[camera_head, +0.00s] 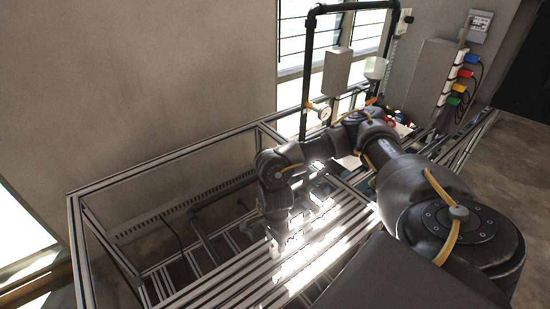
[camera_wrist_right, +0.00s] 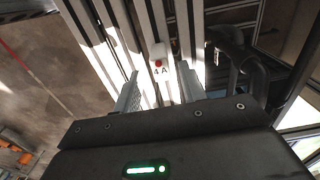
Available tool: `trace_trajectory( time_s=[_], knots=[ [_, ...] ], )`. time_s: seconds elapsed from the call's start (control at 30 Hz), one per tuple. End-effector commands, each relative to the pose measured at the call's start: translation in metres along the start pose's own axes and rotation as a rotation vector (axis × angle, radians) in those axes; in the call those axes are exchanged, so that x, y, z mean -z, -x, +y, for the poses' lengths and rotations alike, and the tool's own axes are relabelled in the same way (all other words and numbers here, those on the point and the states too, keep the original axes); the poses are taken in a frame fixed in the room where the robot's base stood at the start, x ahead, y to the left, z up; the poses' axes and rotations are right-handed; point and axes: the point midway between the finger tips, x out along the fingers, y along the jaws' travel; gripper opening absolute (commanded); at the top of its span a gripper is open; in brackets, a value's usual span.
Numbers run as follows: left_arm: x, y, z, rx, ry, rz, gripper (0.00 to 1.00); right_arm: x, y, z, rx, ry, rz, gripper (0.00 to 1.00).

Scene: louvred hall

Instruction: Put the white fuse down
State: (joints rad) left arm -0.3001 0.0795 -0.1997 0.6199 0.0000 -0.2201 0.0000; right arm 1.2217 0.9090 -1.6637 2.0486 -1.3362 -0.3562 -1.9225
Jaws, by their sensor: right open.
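The white fuse (camera_wrist_right: 158,52) has a red dot and the marking "4 A". In the right wrist view it is on the aluminium profiles, between and just past the tips of my right gripper (camera_wrist_right: 159,74). Gaps show on both sides of it, and the fingers are apart. In the head view my right gripper (camera_head: 281,242) points down close above the profile bench top (camera_head: 240,285). A small white and red spot (camera_head: 272,246) at its fingertips looks like the fuse. My left gripper is not in view.
A dark pipe frame (camera_head: 308,60) with a gauge (camera_head: 319,111) stands behind my arm. A panel with coloured sockets (camera_head: 458,87) is at the back right. Open rail framing (camera_head: 160,175) lies to the left. Dark pipes (camera_wrist_right: 245,65) run right of the fuse in the wrist view.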

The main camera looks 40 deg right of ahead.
Motion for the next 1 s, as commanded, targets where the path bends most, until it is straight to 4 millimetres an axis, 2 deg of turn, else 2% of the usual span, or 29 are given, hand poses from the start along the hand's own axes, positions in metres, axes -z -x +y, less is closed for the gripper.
trace_trajectory(
  time_s=[0.17,0.3,0.5,0.7,1.0],
  knots=[
    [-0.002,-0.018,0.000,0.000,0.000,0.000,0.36,0.000,0.034,-0.002,0.010,0.005,-0.001,0.41],
    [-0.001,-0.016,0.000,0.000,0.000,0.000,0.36,0.000,0.062,-0.002,0.008,0.003,0.001,0.41],
    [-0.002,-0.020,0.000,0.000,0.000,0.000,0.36,0.000,0.089,-0.001,0.007,0.001,0.001,0.41],
    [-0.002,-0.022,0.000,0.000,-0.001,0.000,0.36,0.000,0.104,-0.001,0.005,0.001,0.001,0.41],
    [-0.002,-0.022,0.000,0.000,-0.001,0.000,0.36,0.000,0.107,0.000,0.002,0.000,0.001,0.41]
  ],
)
